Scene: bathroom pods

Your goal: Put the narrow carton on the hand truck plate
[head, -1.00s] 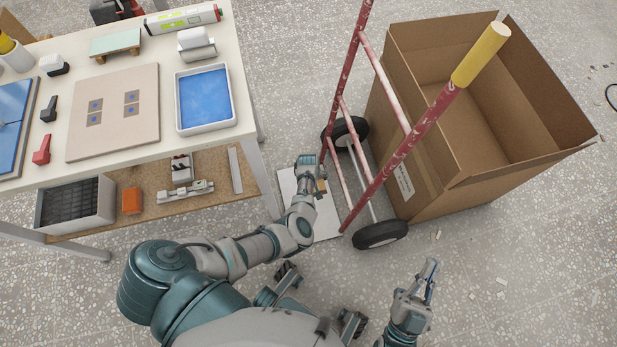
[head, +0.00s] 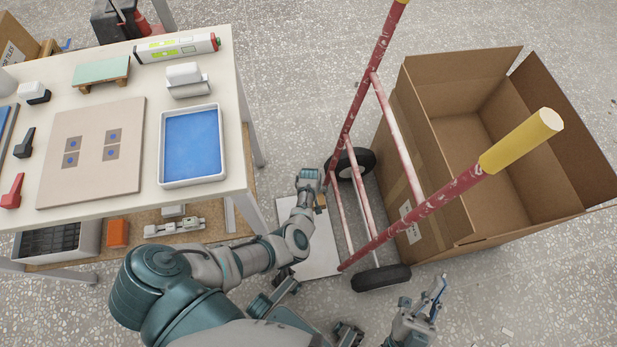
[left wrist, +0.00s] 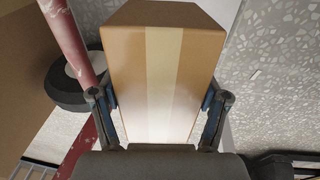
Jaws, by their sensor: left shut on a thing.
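The narrow carton (left wrist: 165,75), brown with a pale tape stripe, is between the two fingers of my left gripper (left wrist: 158,105), which is shut on its sides. In the head view my left gripper (head: 310,181) is over the far part of the pale hand truck plate (head: 318,250). Only a small brown bit of the carton (head: 320,201) shows there. I cannot tell whether the carton touches the plate. The red hand truck (head: 425,207) stands right of the gripper. My right gripper (head: 432,300) is low at the right, open and empty.
A black wheel (head: 382,278) and a big open cardboard box (head: 450,215) are right of the plate. A white table (head: 140,190) with a blue tray (head: 193,145) is at the left. A red tube (left wrist: 68,40) passes close left of the carton.

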